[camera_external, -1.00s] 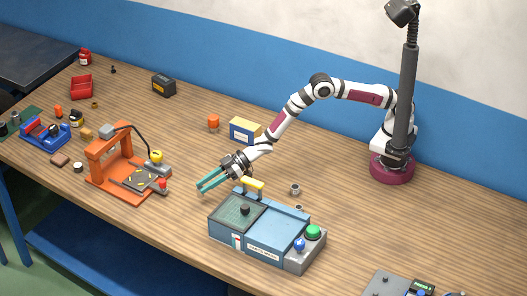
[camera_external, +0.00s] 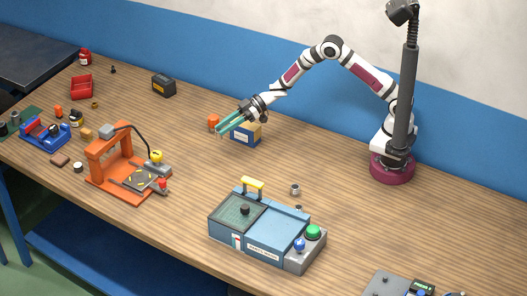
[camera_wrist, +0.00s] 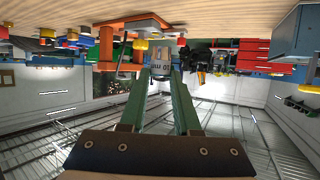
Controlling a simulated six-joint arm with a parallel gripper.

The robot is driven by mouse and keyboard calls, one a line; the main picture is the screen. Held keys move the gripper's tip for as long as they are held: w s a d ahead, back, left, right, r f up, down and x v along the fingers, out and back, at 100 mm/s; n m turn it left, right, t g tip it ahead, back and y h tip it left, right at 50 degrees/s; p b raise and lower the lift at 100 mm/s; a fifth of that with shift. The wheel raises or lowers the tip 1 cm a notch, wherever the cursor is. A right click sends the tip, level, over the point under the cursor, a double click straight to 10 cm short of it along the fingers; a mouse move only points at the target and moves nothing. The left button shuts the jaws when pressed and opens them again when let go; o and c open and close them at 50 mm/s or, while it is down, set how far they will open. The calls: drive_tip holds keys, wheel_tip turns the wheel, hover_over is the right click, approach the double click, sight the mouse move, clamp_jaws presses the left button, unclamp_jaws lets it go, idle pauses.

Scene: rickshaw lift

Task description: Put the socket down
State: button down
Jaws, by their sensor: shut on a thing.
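The socket is too small to make out in the external view. A grey ring-shaped piece (camera_external: 295,189) that looks like another socket stands on the table behind the blue machine, with a smaller one (camera_external: 298,208) near it.
A blue machine (camera_external: 275,232) with a yellow handle and green button stands at the front. An orange press (camera_external: 108,165) stands left. The wooden table (camera_external: 200,220) is clear between machine and press.

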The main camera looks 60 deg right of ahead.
drive_tip(key=a+f, duration=0.2)
drive_tip(key=a, duration=0.1)
drive_tip(key=a+f, duration=0.2)
drive_tip(key=a, duration=0.2)
drive_tip(key=a+f, duration=0.2)
drive_tip(key=a, duration=0.1)
drive_tip(key=shift+s+a+f, duration=0.2)
drive_tip(key=shift+s+f, duration=0.05)
drive_tip(key=shift+s, duration=0.15)
drive_tip(key=shift+a+f, duration=0.15)
drive_tip(key=shift+f, duration=0.95)
drive_tip(key=shift+a+f, duration=0.15)
drive_tip(key=shift+f, duration=0.9)
drive_tip(key=shift+f, duration=0.1)
drive_tip(key=c, duration=0.6)
unclamp_jaws()
